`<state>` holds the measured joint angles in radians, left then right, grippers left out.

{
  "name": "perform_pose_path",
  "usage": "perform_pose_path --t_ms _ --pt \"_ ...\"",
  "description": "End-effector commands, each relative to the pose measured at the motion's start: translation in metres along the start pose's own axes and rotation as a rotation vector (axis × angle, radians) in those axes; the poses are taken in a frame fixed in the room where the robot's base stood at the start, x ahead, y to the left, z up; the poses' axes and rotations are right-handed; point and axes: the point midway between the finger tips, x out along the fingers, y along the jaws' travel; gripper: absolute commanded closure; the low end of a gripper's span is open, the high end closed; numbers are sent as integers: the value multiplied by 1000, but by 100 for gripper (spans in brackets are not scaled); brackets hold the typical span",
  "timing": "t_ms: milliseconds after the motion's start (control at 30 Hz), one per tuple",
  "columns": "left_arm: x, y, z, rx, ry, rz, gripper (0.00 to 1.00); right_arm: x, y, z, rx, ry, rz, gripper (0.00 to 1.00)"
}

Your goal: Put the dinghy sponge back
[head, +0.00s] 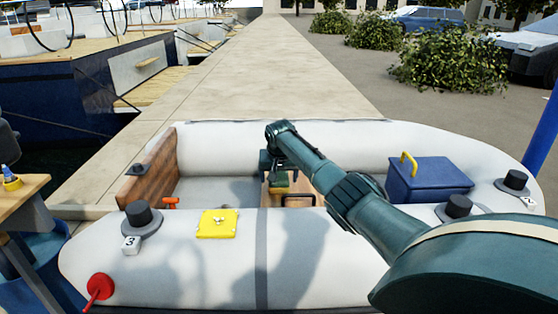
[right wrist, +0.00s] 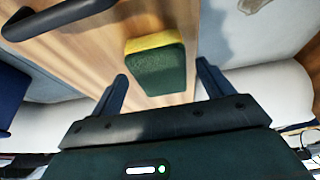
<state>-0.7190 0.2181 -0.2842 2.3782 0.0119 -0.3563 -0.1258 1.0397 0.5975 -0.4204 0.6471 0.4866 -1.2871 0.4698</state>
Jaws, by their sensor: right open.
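The dinghy sponge (right wrist: 155,70), a block with a green face and a yellow layer, lies on a wooden board. In the head view the sponge (head: 279,182) shows small on the wooden seat (head: 306,186) inside the inflatable dinghy, just below my right gripper (head: 277,165). In the right wrist view my right gripper (right wrist: 162,72) is open, one dark finger to each side of the sponge's near part. Nothing is clamped, and I cannot tell how high the fingers are above the board. My left gripper is not in view.
A dark handle (right wrist: 60,16) lies beside the sponge on the board. A blue box (head: 430,180) with a yellow handle stands at the dinghy's right. A yellow square item (head: 217,223) lies on the near tube (head: 340,262). A red-handled item (head: 99,287) is at the near left.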

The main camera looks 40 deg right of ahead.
Motion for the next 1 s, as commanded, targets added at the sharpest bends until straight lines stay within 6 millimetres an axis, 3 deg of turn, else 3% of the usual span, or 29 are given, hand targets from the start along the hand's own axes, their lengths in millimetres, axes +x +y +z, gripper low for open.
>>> perform_pose_path --t_ms 300,500,700,1000 --pt "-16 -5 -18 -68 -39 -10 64 -64 0 -2 -1 4 -1 20" --pt "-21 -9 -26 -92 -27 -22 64 -95 0 -1 0 2 -1 20" --pt "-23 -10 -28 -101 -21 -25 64 -106 0 0 1 0 1 20" --pt "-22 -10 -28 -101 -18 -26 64 -107 0 0 1 0 1 20"
